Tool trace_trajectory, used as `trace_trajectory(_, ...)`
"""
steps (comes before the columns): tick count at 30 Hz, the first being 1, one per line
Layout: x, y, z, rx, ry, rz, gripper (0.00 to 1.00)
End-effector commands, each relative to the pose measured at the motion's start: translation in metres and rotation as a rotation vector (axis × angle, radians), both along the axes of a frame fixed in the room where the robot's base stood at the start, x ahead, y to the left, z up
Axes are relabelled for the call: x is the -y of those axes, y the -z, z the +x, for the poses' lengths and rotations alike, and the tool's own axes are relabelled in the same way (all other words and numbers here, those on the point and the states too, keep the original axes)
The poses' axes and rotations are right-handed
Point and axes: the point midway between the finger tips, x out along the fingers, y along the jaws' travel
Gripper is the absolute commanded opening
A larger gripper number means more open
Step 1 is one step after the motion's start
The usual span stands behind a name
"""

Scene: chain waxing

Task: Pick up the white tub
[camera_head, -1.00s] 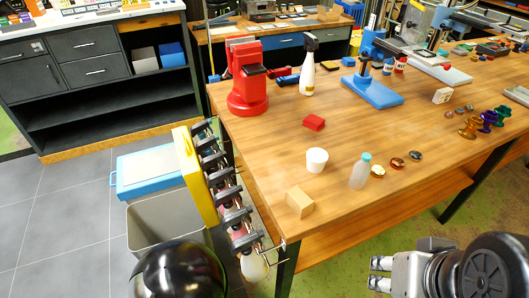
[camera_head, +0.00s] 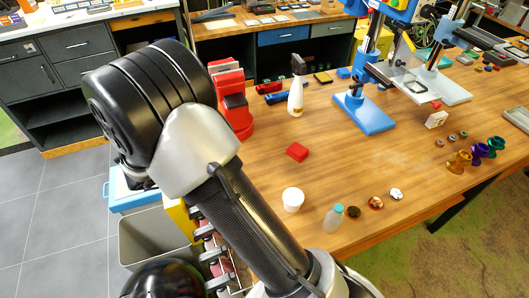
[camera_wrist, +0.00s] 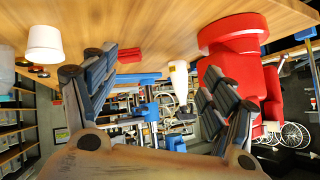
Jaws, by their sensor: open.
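The white tub (camera_head: 293,199) stands upright on the wooden table, left of a clear bottle with a teal cap (camera_head: 334,218). In the wrist view, which is upside down, the white tub (camera_wrist: 44,42) is at the upper left. My gripper (camera_wrist: 157,84) shows there with its dark fingers spread wide and nothing between them. The tub lies off to the left of the fingers, apart from them. In the head view my arm crosses in front of the table's left part, and my gripper cannot be seen.
A red vise-like tool (camera_head: 232,100), a white spray bottle (camera_head: 296,92) and a blue stand (camera_head: 363,113) stand farther back. Small round pieces (camera_head: 376,203) lie to the right. The table between the red block and coloured spools (camera_head: 459,161) is clear.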

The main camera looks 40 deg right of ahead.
Motion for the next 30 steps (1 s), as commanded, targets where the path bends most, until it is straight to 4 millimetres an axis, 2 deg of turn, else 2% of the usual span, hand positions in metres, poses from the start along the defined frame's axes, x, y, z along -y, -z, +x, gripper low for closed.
trace_trajectory(1, 0.003, 0.009, -0.026, -0.078, 0.092, -0.054, 0.78)
trace_trajectory(3, 0.004, 0.017, -0.06, -0.168, 0.207, -0.119, 0.78)
trace_trajectory(6, 0.001, 0.022, -0.096, -0.27, 0.322, -0.19, 0.78)
trace_trajectory(9, -0.001, 0.024, -0.118, -0.33, 0.387, -0.233, 0.78)
trace_trajectory(14, 0.012, 0.031, -0.132, -0.358, 0.416, -0.251, 0.78)
trace_trajectory(24, 0.076, 0.06, -0.155, -0.355, 0.417, -0.248, 0.78)
trace_trajectory(30, 0.099, 0.07, -0.163, -0.353, 0.413, -0.248, 0.78)
